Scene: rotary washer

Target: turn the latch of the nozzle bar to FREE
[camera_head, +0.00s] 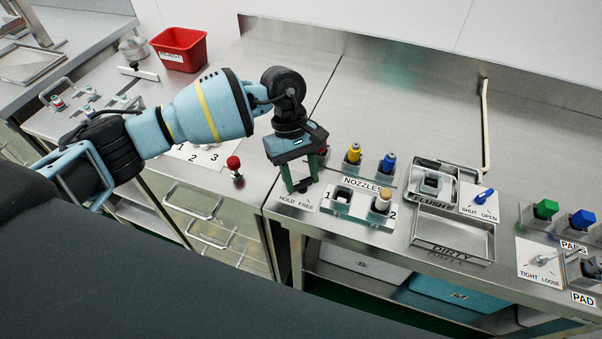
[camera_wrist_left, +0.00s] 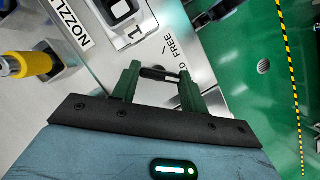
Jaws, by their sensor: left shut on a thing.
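My left gripper (camera_head: 299,187) points down over the HOLD/FREE plate (camera_head: 296,204) at the front edge of the counter. In the left wrist view my gripper (camera_wrist_left: 158,80) is shut, with its green fingers on either side of the small dark latch handle (camera_wrist_left: 158,74). The word FREE shows beside the latch; the other word is partly covered by a finger. Which mark the latch points to cannot be told. The nozzle bar (camera_head: 362,207) stands just right of the plate, with socket 1 and a tan-topped nozzle (camera_head: 382,199) at 2. My right gripper is not in view.
Yellow (camera_head: 353,154) and blue (camera_head: 387,164) nozzles stand behind the bar. A red knob (camera_head: 234,165) stands left of the gripper. The FLUSH station and DIRTY tray (camera_head: 453,235) lie to the right. The counter behind is clear.

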